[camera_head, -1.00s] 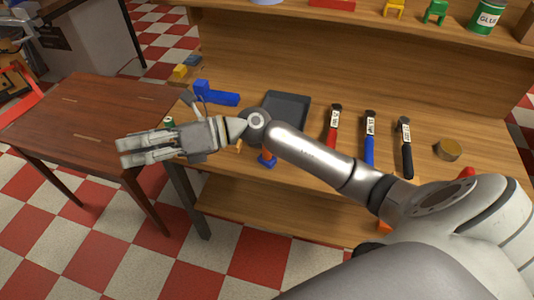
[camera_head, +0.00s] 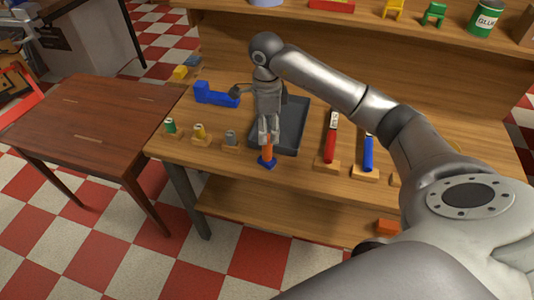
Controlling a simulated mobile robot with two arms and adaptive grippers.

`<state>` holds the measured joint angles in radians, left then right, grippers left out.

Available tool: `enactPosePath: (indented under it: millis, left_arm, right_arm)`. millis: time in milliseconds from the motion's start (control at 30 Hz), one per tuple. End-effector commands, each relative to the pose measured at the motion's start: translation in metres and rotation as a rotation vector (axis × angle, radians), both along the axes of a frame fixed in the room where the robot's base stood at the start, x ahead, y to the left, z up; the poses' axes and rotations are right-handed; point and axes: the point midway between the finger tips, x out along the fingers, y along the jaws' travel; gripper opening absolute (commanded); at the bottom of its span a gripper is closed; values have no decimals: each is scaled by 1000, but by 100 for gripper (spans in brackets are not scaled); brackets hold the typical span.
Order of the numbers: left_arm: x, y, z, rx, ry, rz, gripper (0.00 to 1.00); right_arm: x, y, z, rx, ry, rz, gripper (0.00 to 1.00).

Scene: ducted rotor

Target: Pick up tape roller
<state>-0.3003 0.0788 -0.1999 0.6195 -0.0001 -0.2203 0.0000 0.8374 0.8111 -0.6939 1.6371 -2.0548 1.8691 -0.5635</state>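No thing here is labelled as a tape roller, and I cannot tell for sure which one it is. A small upright thing with an orange upper part (camera_head: 267,151) and a blue base (camera_head: 267,163) stands at the workbench's front edge. My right gripper (camera_head: 268,138) points down directly over its orange part, with the fingertips at its top. I cannot tell whether the fingers touch or grip it, as its upper end is hidden. A blue angular thing (camera_head: 215,96) lies at the bench's back left. My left gripper is not in view.
A dark tray (camera_head: 290,138) lies behind my gripper. Small green (camera_head: 170,126), yellow (camera_head: 199,131) and grey (camera_head: 231,137) pieces stand to the left. A brown table (camera_head: 85,110) stands left.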

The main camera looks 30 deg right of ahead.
Motion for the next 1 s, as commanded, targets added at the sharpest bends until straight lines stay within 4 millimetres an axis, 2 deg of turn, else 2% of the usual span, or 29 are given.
enactPosePath:
  millis: [100, 267, 367, 500, 633, 933, 1000]
  left_arm:
    - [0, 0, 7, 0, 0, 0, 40]
    - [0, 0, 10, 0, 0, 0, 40]
    - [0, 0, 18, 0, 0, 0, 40]
    - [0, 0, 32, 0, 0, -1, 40]
    - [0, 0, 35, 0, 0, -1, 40]
    - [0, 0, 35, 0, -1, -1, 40]
    - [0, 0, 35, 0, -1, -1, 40]
  right_arm:
    - [-1, 1, -16, 3, 3, 1, 52]
    - [0, 0, -28, 3, 1, 0, 52]
    - [0, 0, -36, 4, 4, 1, 52]
    - [1, -2, -55, 5, 4, 0, 52]
    - [2, -2, -73, 5, 2, 1, 52]
    - [2, -2, -79, 3, -3, 1, 52]
    - [2, -2, -79, 3, -3, 1, 43]
